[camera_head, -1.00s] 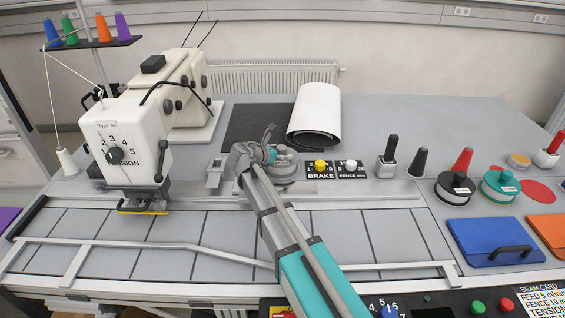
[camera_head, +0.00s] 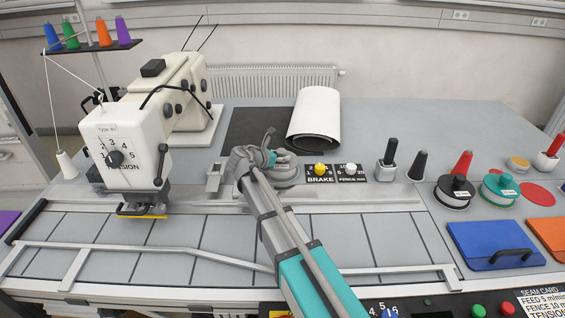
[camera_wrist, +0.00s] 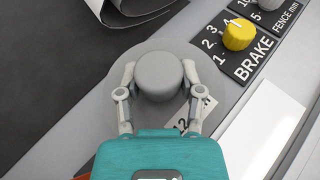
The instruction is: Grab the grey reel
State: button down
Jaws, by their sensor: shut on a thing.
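The grey reel (camera_wrist: 115,96) lies flat on the table, a wide disc with a raised round hub (camera_wrist: 158,74) and a white tag on its right side. In the head view the reel (camera_head: 290,175) sits left of the BRAKE plate, partly hidden by my arm. My gripper (camera_wrist: 160,84) comes down over the reel in the wrist view, with one finger on each side of the hub. It is shut on the hub. In the head view my gripper's fingertips are hard to make out behind the wrist.
The yellow BRAKE knob (camera_wrist: 238,34) and white FENCE knob (camera_head: 350,167) stand close on the right. A rolled sheet (camera_head: 314,115) lies behind. The sewing machine (camera_head: 125,140) is at left. A black reel (camera_head: 453,191) and a green reel (camera_head: 499,187) are at right.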

aim_at(281, 150)
jog(key=shift+r, duration=0.2)
notch_tip(281, 150, up, 3)
jog(key=p, duration=0.3)
jog(key=s+d+r+p, duration=0.3)
jog(key=s+r+p, duration=0.6)
jog(key=s, duration=0.4)
jog(key=shift+s+r+p, duration=0.3)
jog(key=shift+s+p, duration=0.05)
jog(key=shift+p, duration=0.2)
